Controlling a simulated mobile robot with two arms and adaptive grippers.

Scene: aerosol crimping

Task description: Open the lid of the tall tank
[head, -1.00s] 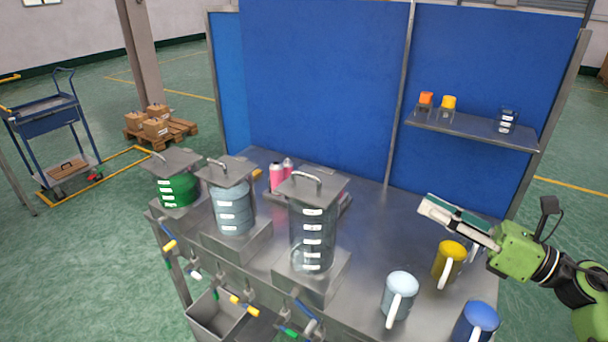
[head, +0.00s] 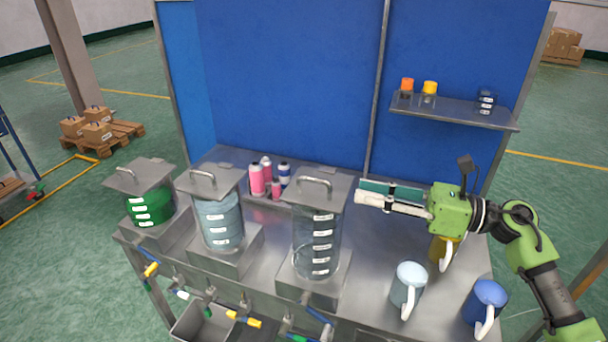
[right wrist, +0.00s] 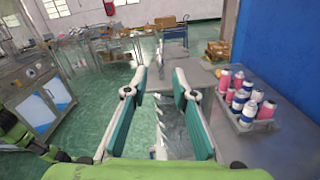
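The tall tank (head: 317,235) is a clear cylinder with white labels, the rightmost of three tanks in the head view. Its grey square lid (head: 330,190) is on top, flat and closed, with a metal loop handle (head: 315,181). My right gripper (head: 359,191) is just right of the lid at about lid height, fingers pointing left towards the handle. In the right wrist view its two green-padded fingers (right wrist: 157,85) are spread apart with nothing gripped. A blurred grey surface shows between them, and I cannot clearly tell what it is. My left gripper is not in view.
The green tank (head: 150,208) and pale blue tank (head: 220,222) stand left, both lidded. Bottles (head: 257,180) stand behind. A light blue mug (head: 408,285), a blue mug (head: 485,300) and a partly hidden yellow mug (head: 440,250) stand right. A shelf (head: 455,112) hangs on the blue panel.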

